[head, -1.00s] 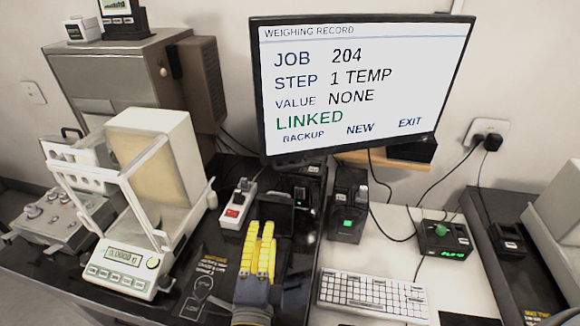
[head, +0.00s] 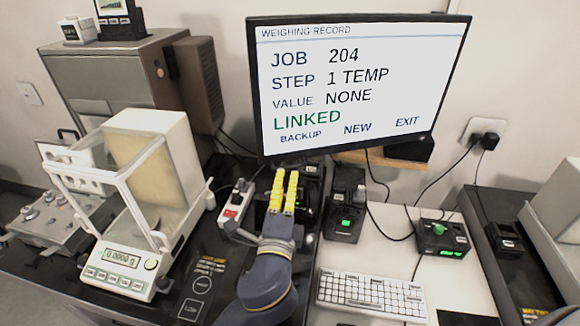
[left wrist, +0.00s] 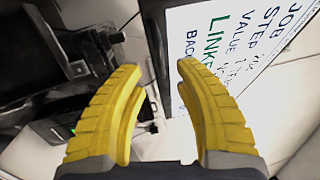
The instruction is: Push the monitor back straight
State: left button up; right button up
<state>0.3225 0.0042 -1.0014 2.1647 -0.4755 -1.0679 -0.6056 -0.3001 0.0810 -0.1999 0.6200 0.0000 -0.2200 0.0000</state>
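The monitor (head: 357,85) stands at the back of the table in the head view, lit with a weighing record. It looks slanted, its lower edge rising to the right. My left gripper (head: 284,174) is empty, its yellow fingertips apart and just below the monitor's lower edge near its left corner. In the left wrist view the open fingers (left wrist: 158,68) show with the monitor's dark edge between the tips in the picture; the screen (left wrist: 235,48) is to the right. I cannot tell whether they touch it. My right gripper is not in view.
A balance (head: 125,255) with a glass draft shield stands left of my left arm. Cables hang behind the monitor.

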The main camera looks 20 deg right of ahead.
aim_at(290, 167)
pick_arm(q)
jog(key=shift+x, duration=2.9)
jog(key=shift+o, duration=0.5)
grip_shut()
